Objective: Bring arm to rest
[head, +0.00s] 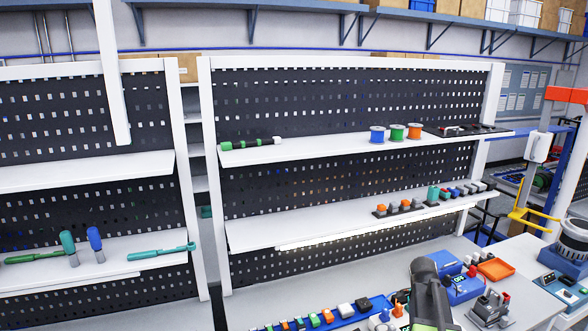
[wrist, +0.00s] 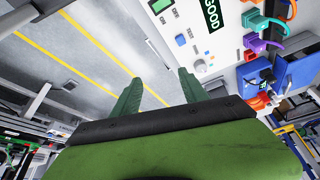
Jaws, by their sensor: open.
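My gripper (wrist: 160,76) shows in the wrist view with its two green fingers spread apart. Nothing sits between the fingers. The floor with yellow lines and the edge of a light-coloured panel lie beyond the fingertips. In the head view, a dark part of my arm (head: 430,288) stands over the workbench at the lower right. The fingers cannot be made out in that view.
The workbench (head: 375,274) carries a blue tester (head: 462,288), an orange tray (head: 496,269) and several small coloured parts. Pegboard shelves (head: 345,225) stand behind it. In the wrist view, a panel with a GOOD display (wrist: 211,16) and coloured plugs lies close to the right finger.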

